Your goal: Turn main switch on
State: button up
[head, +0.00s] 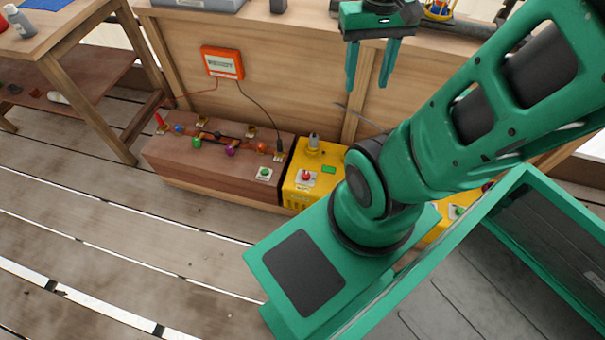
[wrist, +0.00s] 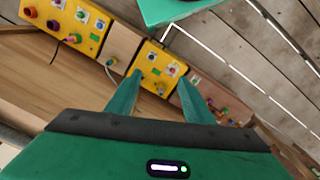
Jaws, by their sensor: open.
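No label I can read marks the main switch, so I cannot tell which control it is. A yellow control box (head: 296,196) stands on the floor against the wooden panel. It carries a red knob (head: 306,176) on a white plate, a grey upright fitting (head: 313,141) and a green label (head: 328,169). The box also shows in the wrist view (wrist: 149,58), between my finger tips. My gripper (head: 367,86) is open and empty, above and to the right of this box, touching nothing. It also shows in the wrist view (wrist: 160,76). My arm hides the area right of the box.
A brown box (head: 205,180) with coloured knobs, a red lever (head: 160,122) and a green button (head: 264,173) stands left. An orange sign box (head: 223,63) hangs above with cables. Another yellow box (wrist: 66,38) shows left in the wrist view. The plank floor (head: 130,240) is clear.

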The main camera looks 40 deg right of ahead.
jog(key=w+d+f+n+g+h, duration=0.1)
jog(key=w+d+f+n, duration=0.15)
jog(key=w, duration=0.35)
jog(key=w+d+f+n, duration=0.1)
jog(key=w+f, duration=0.3)
jog(key=w, duration=0.1)
jog(key=n+g+h, duration=0.1)
jog(key=n, duration=0.2)
send_over(306, 175)
jog(key=w+d, duration=0.2)
jog(key=d, duration=0.1)
notch_tip(306, 175, down, 12)
jog(key=w+a+f+n, duration=0.1)
jog(key=w+f+n, duration=0.1)
jog(key=f, duration=0.7)
jog(key=w+a+f+n, duration=0.1)
jog(key=w+f+n, duration=0.1)
jog(key=f, duration=0.6)
jog(key=s+f+n, duration=0.1)
jog(key=f, duration=0.8)
jog(key=s+a+f, duration=0.1)
jog(key=s+f, duration=0.1)
jog(key=f, duration=0.6)
jog(key=s+f+n+g, duration=0.1)
jog(key=s+f, duration=0.1)
jog(key=f, duration=0.7)
jog(key=shift+s+a+f+n+h, duration=0.15)
jog(key=shift+a+f+n+h, duration=0.05)
jog(key=shift+f+n+h, duration=0.15)
jog(key=shift+c, duration=0.2)
